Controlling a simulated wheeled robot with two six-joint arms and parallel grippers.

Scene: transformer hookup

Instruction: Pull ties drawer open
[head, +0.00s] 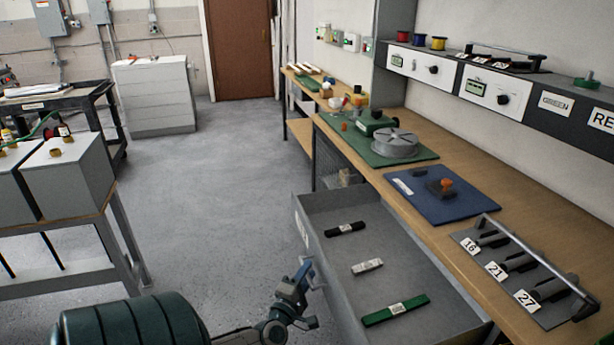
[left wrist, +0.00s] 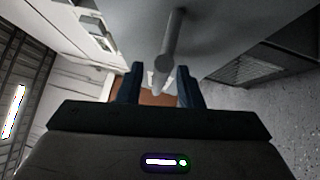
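The grey ties drawer (head: 342,272) stands pulled out from under the workbench. A black tie bundle (head: 345,229), a white one (head: 367,266) and a green one (head: 396,310) lie apart inside it. A white label (head: 301,224) is on its front. My left gripper (head: 305,285) is at the drawer's front, near its lower end. In the left wrist view, a grey handle bar (left wrist: 172,45) reaches to between the two dark fingers (left wrist: 161,88). Gaps show on both sides of the bar, so the gripper looks open around it. My right gripper is out of view.
The wooden workbench (head: 470,140) holds a green mat (head: 365,150), a blue mat (head: 430,208) and a numbered rack (head: 515,268). A dark green ribbed body (head: 130,325) is at the bottom left. Grey boxes (head: 70,180) stand left. The middle floor (head: 210,190) is clear.

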